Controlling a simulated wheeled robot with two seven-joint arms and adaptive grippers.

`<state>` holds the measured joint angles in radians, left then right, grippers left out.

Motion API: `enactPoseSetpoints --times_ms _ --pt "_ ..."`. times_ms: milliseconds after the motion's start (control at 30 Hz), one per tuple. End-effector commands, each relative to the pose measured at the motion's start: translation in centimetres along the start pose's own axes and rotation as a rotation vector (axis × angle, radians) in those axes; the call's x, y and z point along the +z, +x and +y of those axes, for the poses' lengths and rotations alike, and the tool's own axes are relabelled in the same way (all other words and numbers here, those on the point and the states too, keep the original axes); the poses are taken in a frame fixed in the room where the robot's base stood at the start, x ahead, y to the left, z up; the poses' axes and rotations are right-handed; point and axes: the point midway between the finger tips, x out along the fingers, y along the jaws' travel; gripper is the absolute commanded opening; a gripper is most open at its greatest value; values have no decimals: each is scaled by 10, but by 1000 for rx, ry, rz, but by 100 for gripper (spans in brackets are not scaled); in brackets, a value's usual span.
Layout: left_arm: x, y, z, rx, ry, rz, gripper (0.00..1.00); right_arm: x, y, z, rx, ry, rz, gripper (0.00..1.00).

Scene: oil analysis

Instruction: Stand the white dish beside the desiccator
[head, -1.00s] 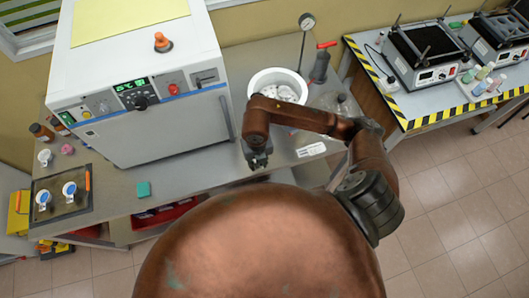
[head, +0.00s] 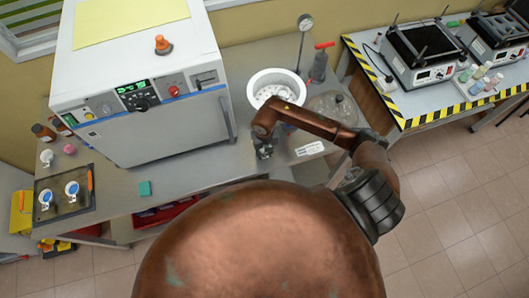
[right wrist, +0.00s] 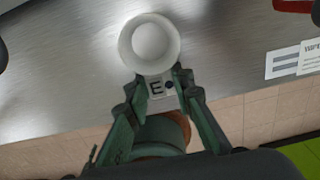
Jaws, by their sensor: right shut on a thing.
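My right gripper (head: 264,152) is over the bench front, in front of the white round vessel. In the right wrist view the gripper (right wrist: 160,84) is shut on the tab marked "E" of the white dish (right wrist: 150,40). The dish is small and round, with its open side facing the camera, above the metal bench top. I cannot tell whether it touches the bench. In the head view the dish cannot be made out. The desiccator appears to be the white round vessel (head: 251,92) with a perforated plate inside. A clear glass lid (head: 335,107) lies right of it. My left gripper is not in view.
A large oven (head: 175,130) stands left of the gripper. A white label (head: 310,148) lies on the bench to the right. A dark tray (head: 52,216) with two white-and-blue items is at the far left. A gauge (head: 305,23) and a red-handled valve (head: 320,62) stand behind.

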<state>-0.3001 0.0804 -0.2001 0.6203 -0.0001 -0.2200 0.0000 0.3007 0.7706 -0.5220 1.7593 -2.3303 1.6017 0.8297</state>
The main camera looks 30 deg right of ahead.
Motion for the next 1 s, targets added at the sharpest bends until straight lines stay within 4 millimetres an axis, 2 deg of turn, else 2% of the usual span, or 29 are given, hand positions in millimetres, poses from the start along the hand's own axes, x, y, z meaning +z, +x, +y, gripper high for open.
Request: enactPoseSetpoints --times_ms 267,300,533,833,1000 --pt "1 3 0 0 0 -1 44 0 2 0 0 -1 -1 0" --pt "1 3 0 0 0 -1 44 0 3 0 0 -1 -1 22" --pt "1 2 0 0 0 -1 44 0 2 0 0 -1 -1 38" --pt "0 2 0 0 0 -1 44 0 1 0 0 -1 -1 39" --pt "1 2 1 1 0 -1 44 2 -14 0 1 -2 -5 39"
